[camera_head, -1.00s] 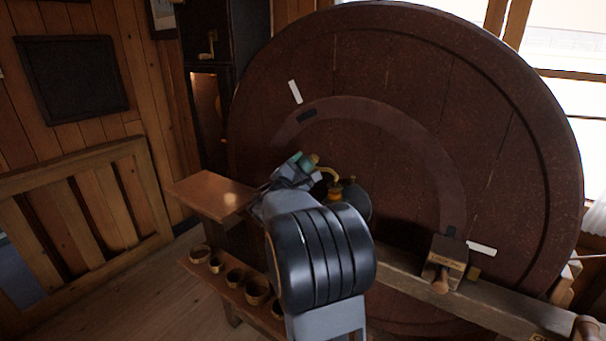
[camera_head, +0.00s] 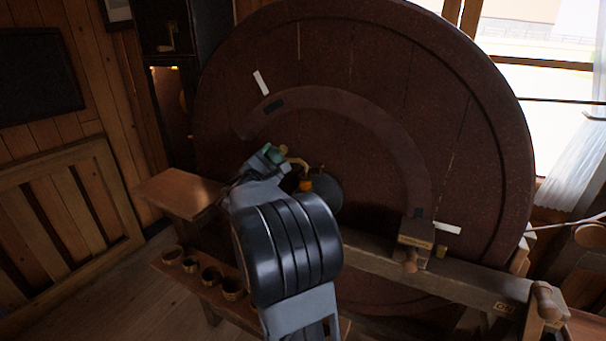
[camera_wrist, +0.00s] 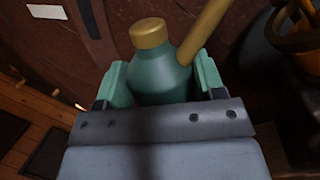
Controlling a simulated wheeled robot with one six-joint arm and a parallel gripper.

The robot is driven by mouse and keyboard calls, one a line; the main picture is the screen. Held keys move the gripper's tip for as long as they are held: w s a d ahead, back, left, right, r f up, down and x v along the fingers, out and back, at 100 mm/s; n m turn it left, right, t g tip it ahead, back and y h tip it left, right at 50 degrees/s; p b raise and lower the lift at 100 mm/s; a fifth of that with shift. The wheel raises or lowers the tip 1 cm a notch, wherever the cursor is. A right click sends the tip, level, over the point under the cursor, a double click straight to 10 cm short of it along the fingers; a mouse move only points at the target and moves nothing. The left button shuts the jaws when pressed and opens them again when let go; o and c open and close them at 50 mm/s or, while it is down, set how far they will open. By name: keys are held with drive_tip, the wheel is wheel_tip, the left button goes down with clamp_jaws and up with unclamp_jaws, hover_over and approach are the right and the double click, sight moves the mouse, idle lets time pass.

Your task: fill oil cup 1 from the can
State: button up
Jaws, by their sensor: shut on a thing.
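My gripper (camera_wrist: 162,84) is shut on the oil can (camera_wrist: 160,75), a green bottle-shaped can with a brass cap and a brass spout rising to the upper right. In the head view my gripper (camera_head: 262,168) and the green can (camera_head: 272,153) are small and partly behind my arm. The can's curved spout (camera_head: 297,162) is near an orange-yellow cup-like fitting (camera_head: 306,185) at the dark hub of the big wheel. This may be oil cup 1; I can read no number. The fitting also shows at the wrist view's upper right (camera_wrist: 302,40). Whether oil flows cannot be seen.
The big dark red wheel (camera_head: 380,75) stands close behind the can. A wooden shelf (camera_head: 178,190) is at left, with several small bowls (camera_head: 208,275) on a lower board. A wooden beam (camera_head: 470,282) with a block (camera_head: 415,240) crosses at right.

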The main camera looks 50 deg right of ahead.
drive_tip(key=shift+r, duration=0.15)
drive_tip(key=shift+w+r+n+p, duration=0.2)
drive_tip(key=shift+r+n+p, duration=0.15)
drive_tip(key=shift+n+p, duration=0.4)
drive_tip(key=n+p, duration=0.1)
drive_tip(key=n, duration=0.1)
drive_tip(key=w+r+n+t+p, duration=0.1)
drive_tip(key=n+p, duration=0.1)
drive_tip(key=shift+a+r+t+y+p, duration=0.2)
drive_tip(key=shift+t+y+p, duration=0.1)
drive_tip(key=shift+y, duration=0.1)
drive_tip(key=shift+w+a+r+n+t+y+p, duration=0.15)
drive_tip(key=shift+w+r+n+p, duration=0.1)
drive_tip(key=shift+n+p, duration=0.55)
drive_tip(key=shift+w+d+r+n+t+y+p, duration=0.1)
drive_tip(key=shift+w+r+n+y+p, duration=0.1)
drive_tip(key=shift+n+p, duration=0.6)
drive_tip(key=shift+w+a+r+n+t+y+p, duration=0.15)
drive_tip(key=shift+w+r+n+p, duration=0.1)
drive_tip(key=shift+n+p, duration=0.55)
